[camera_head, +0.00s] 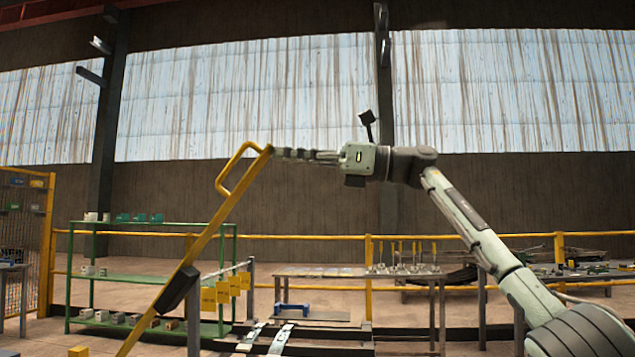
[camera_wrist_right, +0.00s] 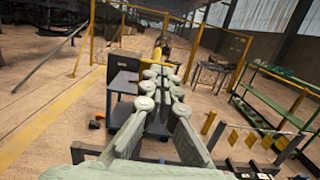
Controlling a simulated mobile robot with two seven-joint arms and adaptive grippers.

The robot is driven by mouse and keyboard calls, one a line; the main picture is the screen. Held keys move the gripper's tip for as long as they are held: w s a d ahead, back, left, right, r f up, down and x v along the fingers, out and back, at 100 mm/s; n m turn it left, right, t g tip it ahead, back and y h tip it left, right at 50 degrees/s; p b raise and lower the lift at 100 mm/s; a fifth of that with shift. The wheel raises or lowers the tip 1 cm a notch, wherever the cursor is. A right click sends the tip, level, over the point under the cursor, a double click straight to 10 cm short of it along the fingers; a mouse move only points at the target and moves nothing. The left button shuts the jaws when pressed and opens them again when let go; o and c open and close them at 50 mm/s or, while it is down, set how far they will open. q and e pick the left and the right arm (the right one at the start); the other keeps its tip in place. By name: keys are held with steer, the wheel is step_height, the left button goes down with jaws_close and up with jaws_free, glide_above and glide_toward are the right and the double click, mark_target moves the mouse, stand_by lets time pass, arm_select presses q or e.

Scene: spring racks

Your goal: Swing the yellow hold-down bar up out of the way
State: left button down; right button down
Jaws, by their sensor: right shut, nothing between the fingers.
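The yellow hold-down bar (camera_head: 215,225) slants from the bottom left up to the right in the head view, with its top end raised. It has a loop handle (camera_head: 228,172) near the top and a black block (camera_head: 176,289) lower down. Its lower end runs out of the picture. My right gripper (camera_head: 277,153) is shut and empty, its fingertips at the bar's top end; whether they touch it, I cannot tell. In the right wrist view my closed fingers (camera_wrist_right: 160,72) point away. My left gripper is not in view.
A green shelf rack (camera_head: 150,276) with small parts stands at the left, and yellow tags (camera_head: 222,292) hang beside the bar. A grey table (camera_head: 345,271) stands behind. Yellow railing (camera_head: 500,237) runs along the back. The air above the bar looks clear.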

mark_target(253, 146)
steer(key=a+r, duration=0.1)
steer(key=a, duration=0.1)
steer(key=a+r, duration=0.2)
steer(key=w+a+r, duration=0.1)
steer(key=a, duration=0.1)
steer(key=shift+w+a+r, duration=0.1)
steer(key=shift+a+r, duration=0.15)
steer(key=shift+r, duration=0.1)
steer(key=shift+d, duration=0.15)
steer(key=v, duration=1.1)
steer(key=shift+d, duration=0.4)
steer(key=shift+f, duration=0.1)
